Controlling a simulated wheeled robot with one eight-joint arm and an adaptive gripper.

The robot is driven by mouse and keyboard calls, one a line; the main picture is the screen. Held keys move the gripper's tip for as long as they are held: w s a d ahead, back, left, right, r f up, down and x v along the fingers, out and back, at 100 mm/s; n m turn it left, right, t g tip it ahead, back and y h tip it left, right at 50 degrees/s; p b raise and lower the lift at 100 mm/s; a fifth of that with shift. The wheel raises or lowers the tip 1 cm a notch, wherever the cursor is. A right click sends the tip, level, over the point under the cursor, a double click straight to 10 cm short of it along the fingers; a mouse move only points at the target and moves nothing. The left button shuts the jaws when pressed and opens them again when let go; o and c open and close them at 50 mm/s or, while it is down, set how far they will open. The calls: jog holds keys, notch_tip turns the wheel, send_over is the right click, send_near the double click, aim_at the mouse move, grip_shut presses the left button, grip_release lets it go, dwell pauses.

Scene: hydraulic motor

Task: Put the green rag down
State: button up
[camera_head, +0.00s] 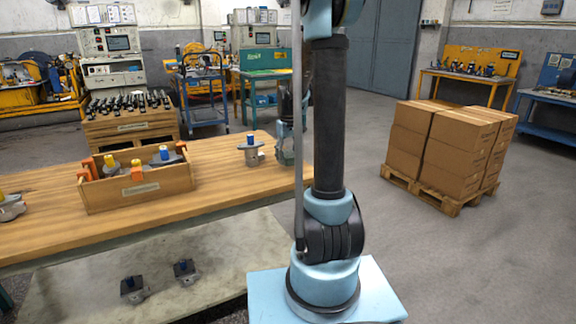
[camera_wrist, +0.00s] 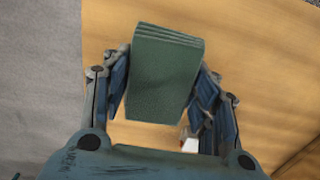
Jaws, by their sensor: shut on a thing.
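The green rag (camera_wrist: 160,80) is a thick folded block, seen in the wrist view between the two blue-grey fingers of my gripper (camera_wrist: 164,95). My gripper is shut on it. Bare wood of the workbench (camera_wrist: 262,60) shows below the rag; I cannot tell whether the rag touches it. In the head view my gripper (camera_head: 286,145) is at the right end of the workbench (camera_head: 60,222), partly hidden behind my own arm. The rag cannot be made out clearly there.
A motor part with a blue cap (camera_head: 251,150) stands just left of my gripper. A wooden box (camera_head: 140,192) holds capped parts. Another part (camera_head: 9,208) sits at the bench's left edge. Stacked cartons (camera_head: 440,150) stand on a pallet at right. Bench wood between box and blue-capped part is clear.

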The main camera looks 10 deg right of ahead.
aim_at(288, 169)
notch_tip(288, 169, down, 3)
jog(key=shift+f, duration=0.2)
jog(key=shift+s+f, duration=0.15)
jog(key=shift+f, duration=0.1)
jog(key=o, duration=1.1)
jog(key=shift+a, duration=0.1)
jog(key=shift+c, duration=0.2)
jog(key=shift+o, duration=0.7)
jog(key=shift+f, duration=0.2)
jog(key=shift+r, duration=0.1)
